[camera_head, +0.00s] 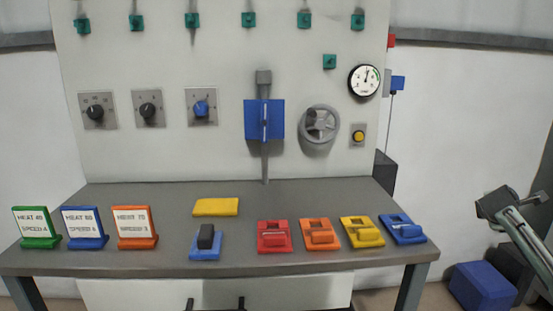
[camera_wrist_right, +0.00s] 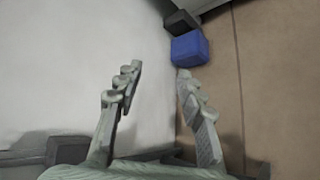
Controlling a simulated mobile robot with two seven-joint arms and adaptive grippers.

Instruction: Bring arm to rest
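My right gripper (camera_wrist_right: 158,75) shows in the right wrist view. Its two pale green-grey fingers are spread apart with nothing between them. It is over the floor, and a blue box (camera_wrist_right: 189,48) lies beyond its right fingertip. In the head view, part of an arm, which seems to be my right arm, comes in at the right edge, clear of the table (camera_head: 130,266). My left arm and gripper are in neither view.
Sign cards in green (camera_head: 36,227), blue (camera_head: 84,227) and orange (camera_head: 134,227) stand on the table's left. Several coloured blocks are on its right. A panel with knobs, a valve wheel (camera_head: 319,124) and a gauge (camera_head: 364,80) rises behind. The blue box (camera_head: 482,287) is on the floor at right.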

